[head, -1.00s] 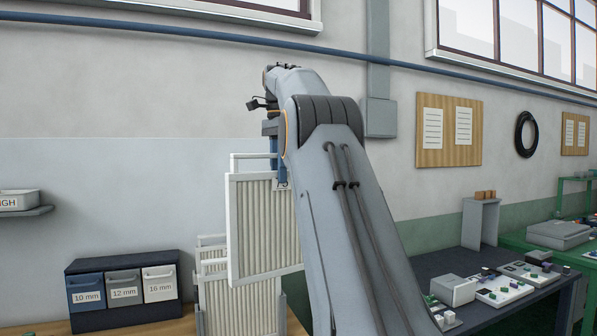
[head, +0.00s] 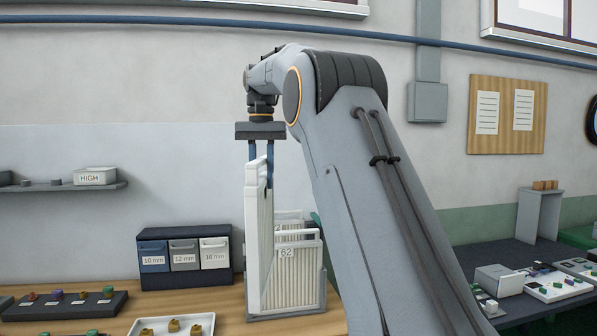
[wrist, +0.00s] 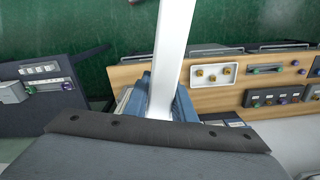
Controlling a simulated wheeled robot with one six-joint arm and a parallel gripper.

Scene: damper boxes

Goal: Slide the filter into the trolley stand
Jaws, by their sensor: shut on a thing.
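The held filter (head: 259,225) is a white-framed panel with pale pleats, turned nearly edge-on in the head view. My gripper (head: 261,176) points down with its blue fingers shut on the filter's top handle. In the wrist view the filter (wrist: 173,50) is a long white strip running up between the blue fingers. The filter hangs in front of a grey rack (head: 300,312) on the bench; I cannot tell whether its bottom touches anything. Another filter (head: 298,280) with label 62 stands upright in that rack. I cannot make out a trolley stand in these views.
The wooden bench (head: 190,300) bears drawers (head: 183,255) labelled 10, 12 and 16 mm, a dark tray (head: 60,306) of coloured parts and a white tray (head: 135,331). A dark table (head: 500,255) with parts stands right. A shelf (head: 110,186) is on the wall.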

